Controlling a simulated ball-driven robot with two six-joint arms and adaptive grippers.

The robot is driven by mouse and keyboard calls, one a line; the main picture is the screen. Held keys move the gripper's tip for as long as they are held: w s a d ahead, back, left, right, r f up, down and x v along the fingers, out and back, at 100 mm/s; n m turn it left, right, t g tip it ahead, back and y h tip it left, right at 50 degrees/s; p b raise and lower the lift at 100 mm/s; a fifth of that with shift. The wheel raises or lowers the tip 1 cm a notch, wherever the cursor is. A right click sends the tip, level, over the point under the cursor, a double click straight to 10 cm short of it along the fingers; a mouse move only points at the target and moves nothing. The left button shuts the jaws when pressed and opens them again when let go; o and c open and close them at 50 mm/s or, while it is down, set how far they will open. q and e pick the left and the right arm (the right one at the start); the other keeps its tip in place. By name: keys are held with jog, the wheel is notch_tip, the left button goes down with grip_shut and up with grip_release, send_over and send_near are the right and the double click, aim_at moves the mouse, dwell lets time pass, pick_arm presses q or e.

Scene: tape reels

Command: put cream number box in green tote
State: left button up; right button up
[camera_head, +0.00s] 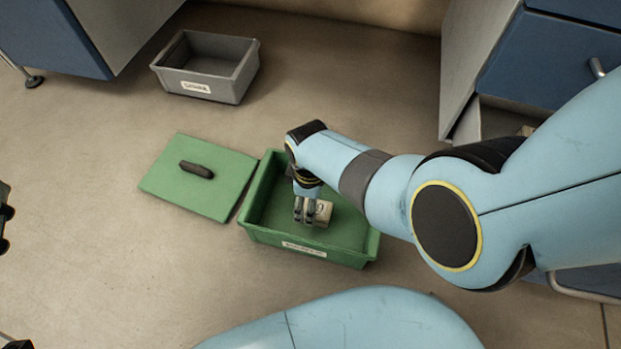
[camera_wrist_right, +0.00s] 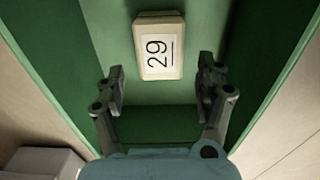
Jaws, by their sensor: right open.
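The green tote (camera_head: 256,208) stands open on the floor, and its walls also show in the right wrist view (camera_wrist_right: 283,60). The cream number box (camera_head: 327,214) lies inside it on the tote's floor. In the right wrist view the cream number box (camera_wrist_right: 160,46) shows a white label with an underlined 29. My right gripper (camera_head: 306,222) reaches down into the tote beside the box, partly hiding it. In the right wrist view my right gripper (camera_wrist_right: 163,80) has its fingers apart with nothing between them; the box lies beyond the fingertips.
A green lid (camera_head: 215,185) with a dark handle lies flat on the floor left of the tote. A grey tote (camera_head: 212,81) stands farther back. Blue and grey cabinets stand at the back left and right. The floor at left is clear.

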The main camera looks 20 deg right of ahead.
notch_tip(320, 180, up, 2)
jog(key=shift+r+p, duration=0.1)
jog(key=shift+p, duration=0.7)
jog(key=shift+w+r+p, duration=0.1)
jog(key=shift+r+p, duration=0.35)
jog(key=shift+r, duration=0.1)
jog(key=shift+r+p, duration=0.6)
jog(key=shift+r, duration=0.1)
jog(key=shift+r+p, duration=0.65)
jog(key=shift+r, duration=0.05)
pick_arm(q)
jog(key=s+a+f+n+g+y+p, duration=0.1)
jog(key=s+a+f+g, duration=0.1)
jog(key=s+f+g, duration=0.6)
jog(key=shift+f+g+y, duration=0.2)
jog(key=shift+g+y, duration=0.2)
jog(key=shift+g, duration=1.6)
pick_arm(e)
jog(key=shift+r, duration=0.8)
pick_arm(q)
jog(key=shift+s, duration=0.1)
